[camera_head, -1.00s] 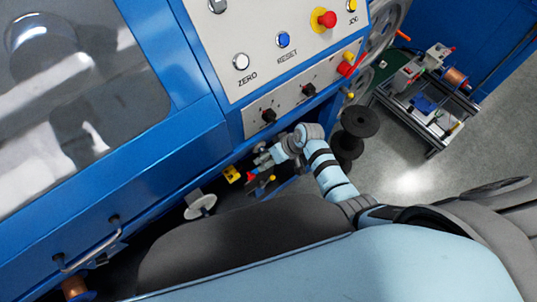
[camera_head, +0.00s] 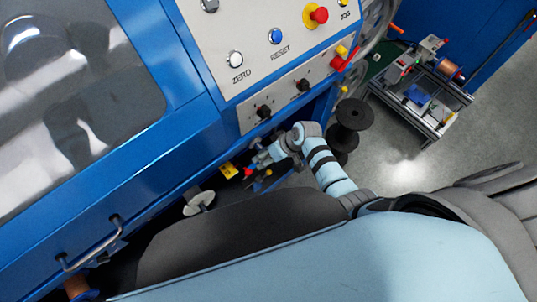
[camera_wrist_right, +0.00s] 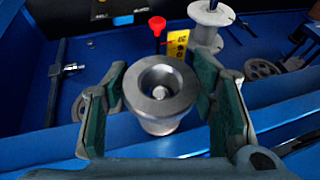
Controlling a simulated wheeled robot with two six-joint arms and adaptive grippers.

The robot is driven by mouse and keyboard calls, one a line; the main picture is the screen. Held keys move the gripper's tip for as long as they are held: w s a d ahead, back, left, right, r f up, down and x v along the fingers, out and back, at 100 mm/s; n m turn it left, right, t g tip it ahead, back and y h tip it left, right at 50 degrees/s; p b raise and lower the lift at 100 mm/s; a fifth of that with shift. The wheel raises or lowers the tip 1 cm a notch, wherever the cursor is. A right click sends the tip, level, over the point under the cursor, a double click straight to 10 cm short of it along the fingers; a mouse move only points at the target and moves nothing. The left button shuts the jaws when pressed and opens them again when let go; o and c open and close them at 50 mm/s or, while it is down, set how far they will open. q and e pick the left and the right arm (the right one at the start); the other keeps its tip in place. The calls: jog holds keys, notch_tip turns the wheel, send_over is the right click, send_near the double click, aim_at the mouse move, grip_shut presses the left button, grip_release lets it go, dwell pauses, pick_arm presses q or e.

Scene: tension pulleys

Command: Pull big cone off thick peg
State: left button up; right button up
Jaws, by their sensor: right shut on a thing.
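The big cone (camera_wrist_right: 160,114) is a grey metal piece with a wide open bore, seen end-on in the right wrist view. My right gripper (camera_wrist_right: 160,100) has its green-padded fingers on either side of the cone and is shut on it. A pale round end (camera_wrist_right: 160,91) shows inside the bore; it may be the thick peg, but I cannot tell how far it reaches into the cone. In the head view my right gripper (camera_head: 256,172) is small, beside the blue machine's lower edge, and the cone is not clear there. My left gripper is out of view.
A white spool (camera_wrist_right: 212,28), a red knob (camera_wrist_right: 157,26) and a yellow label (camera_wrist_right: 178,43) are behind the cone. The blue machine (camera_head: 190,130) rises close to my arm. A black spool (camera_head: 354,114) stands right of it, with open floor (camera_head: 390,165) beyond.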

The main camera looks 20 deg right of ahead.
jog(key=shift+s+d+p, duration=0.3)
jog(key=shift+s+d, duration=0.05)
jog(key=shift+s, duration=0.5)
jog(key=shift+s+d+p, duration=0.25)
jog(key=shift+s+d, duration=0.05)
jog(key=shift+s, duration=0.5)
